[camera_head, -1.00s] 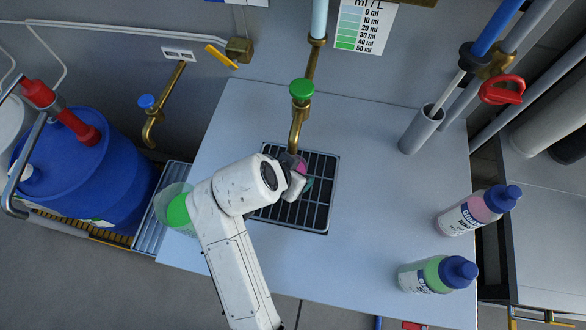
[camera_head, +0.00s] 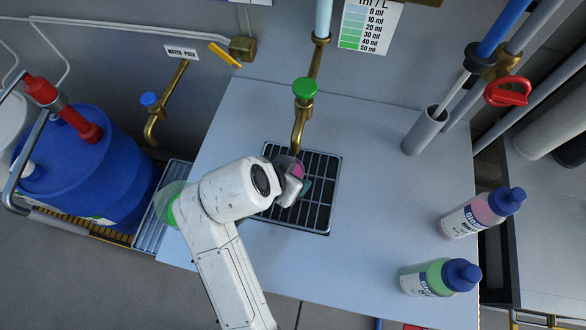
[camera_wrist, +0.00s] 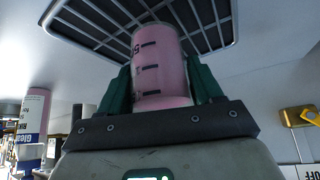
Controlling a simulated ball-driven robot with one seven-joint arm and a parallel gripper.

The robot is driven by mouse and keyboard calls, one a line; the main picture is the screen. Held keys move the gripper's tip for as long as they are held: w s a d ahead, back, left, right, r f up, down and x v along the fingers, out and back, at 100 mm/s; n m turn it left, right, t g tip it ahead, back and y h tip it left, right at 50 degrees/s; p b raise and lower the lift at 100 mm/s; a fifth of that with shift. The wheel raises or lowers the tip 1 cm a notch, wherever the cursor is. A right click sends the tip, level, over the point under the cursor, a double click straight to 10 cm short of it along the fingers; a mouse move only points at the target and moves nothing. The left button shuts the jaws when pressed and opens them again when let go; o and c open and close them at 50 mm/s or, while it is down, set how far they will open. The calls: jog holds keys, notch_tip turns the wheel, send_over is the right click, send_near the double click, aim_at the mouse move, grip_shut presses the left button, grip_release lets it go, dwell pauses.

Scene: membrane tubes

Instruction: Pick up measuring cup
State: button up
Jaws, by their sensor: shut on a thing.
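The measuring cup (camera_wrist: 158,68) is a small clear cylinder with black marks and looks pink. In the wrist view it stands between the two green fingers of my gripper (camera_wrist: 160,88), which is shut on it. In the head view my gripper (camera_head: 290,190) is over the dark drain grate, below the brass tap. Only a bit of the pink cup (camera_head: 297,170) shows there, as my wrist covers most of it. I cannot tell whether the cup touches the grate.
The brass tap with a green knob (camera_head: 304,88) hangs just above the cup. A pink bottle (camera_head: 465,217) and a green bottle (camera_head: 425,279) stand at the right. A grey tube holder (camera_head: 424,132) stands behind them. The counter (camera_head: 370,210) between is clear.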

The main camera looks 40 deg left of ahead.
jog(key=s+d+r+b, duration=0.1)
jog(key=s+r, duration=0.5)
jog(key=s, duration=0.5)
jog(key=shift+s+d+b, duration=0.35)
jog(key=shift+s+d, duration=0.05)
